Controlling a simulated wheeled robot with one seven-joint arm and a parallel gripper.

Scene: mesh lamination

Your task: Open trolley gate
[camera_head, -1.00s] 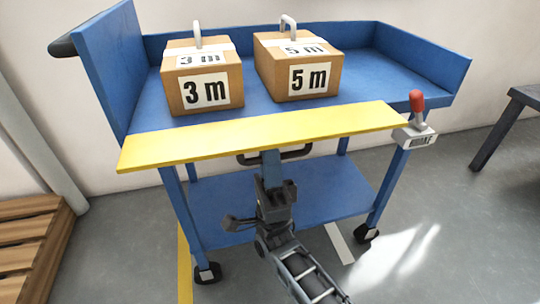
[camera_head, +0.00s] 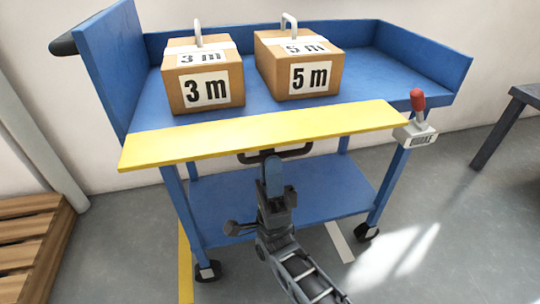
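The blue trolley (camera_head: 345,80) stands ahead of me. Its yellow gate (camera_head: 260,136) runs along the front edge of the top deck, its broad yellow face towards me. A dark handle (camera_head: 296,152) shows just under the gate's lower edge, near the middle. My gripper (camera_head: 271,172) points up towards the handle, its tip just below and in front of the bar. I cannot tell whether it touches the bar. Its fingers overlap in this view, so I cannot tell how far apart they are.
Boxes marked 3 m (camera_head: 204,90) and 5 m (camera_head: 300,78) stand on the deck. A red-knobbed brake lever (camera_head: 417,100) is at the front right corner. A wooden pallet (camera_head: 30,240) lies left, and a dark bench (camera_head: 505,125) stands right.

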